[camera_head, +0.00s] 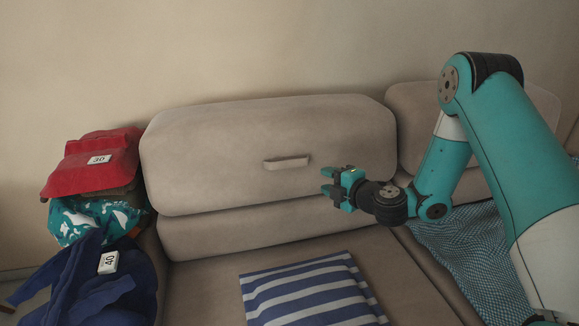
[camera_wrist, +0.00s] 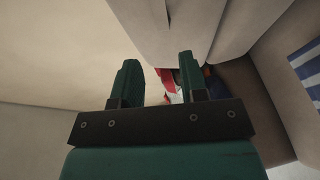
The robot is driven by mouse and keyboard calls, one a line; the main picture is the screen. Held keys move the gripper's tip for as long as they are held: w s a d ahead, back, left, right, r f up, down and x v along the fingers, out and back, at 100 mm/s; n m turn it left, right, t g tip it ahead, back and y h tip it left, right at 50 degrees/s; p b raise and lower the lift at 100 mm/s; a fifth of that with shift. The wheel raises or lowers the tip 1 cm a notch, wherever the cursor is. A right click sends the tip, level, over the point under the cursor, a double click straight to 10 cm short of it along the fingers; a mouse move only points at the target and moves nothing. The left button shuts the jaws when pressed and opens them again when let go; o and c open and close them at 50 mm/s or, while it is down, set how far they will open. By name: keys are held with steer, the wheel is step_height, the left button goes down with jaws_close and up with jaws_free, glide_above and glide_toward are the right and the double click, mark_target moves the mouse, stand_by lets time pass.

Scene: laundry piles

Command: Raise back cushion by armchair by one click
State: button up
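A beige back cushion (camera_head: 215,165) with a small tab handle (camera_head: 287,162) on its front fills the middle of the head view, above a lower back section (camera_head: 220,235). A second back cushion (camera_head: 408,105) is at right, partly hidden by my arm. No armchair is clearly in view, so I cannot tell which cushion is beside it. My gripper (camera_head: 331,186) is open and empty, in front of the first cushion, right of and slightly below the tab. In the wrist view my gripper (camera_wrist: 158,80) has its fingers apart, with the cushion (camera_wrist: 205,25) beyond them.
A striped pillow (camera_head: 305,290) lies on the seat. Clothes are piled at left: a red one (camera_head: 85,165) tagged 30, a teal patterned one (camera_head: 80,217) and a blue one (camera_head: 65,285) tagged 40. A teal woven cloth (camera_head: 465,255) lies at right. The wall (camera_head: 250,50) is behind.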

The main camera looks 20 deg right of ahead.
mark_target(289, 164)
steer(key=p+x, duration=0.5)
steer(key=x, duration=1.1)
steer(key=shift+w+a, duration=0.25)
steer(key=shift+w, duration=0.05)
jaws_close()
steer(key=shift+f, duration=0.1)
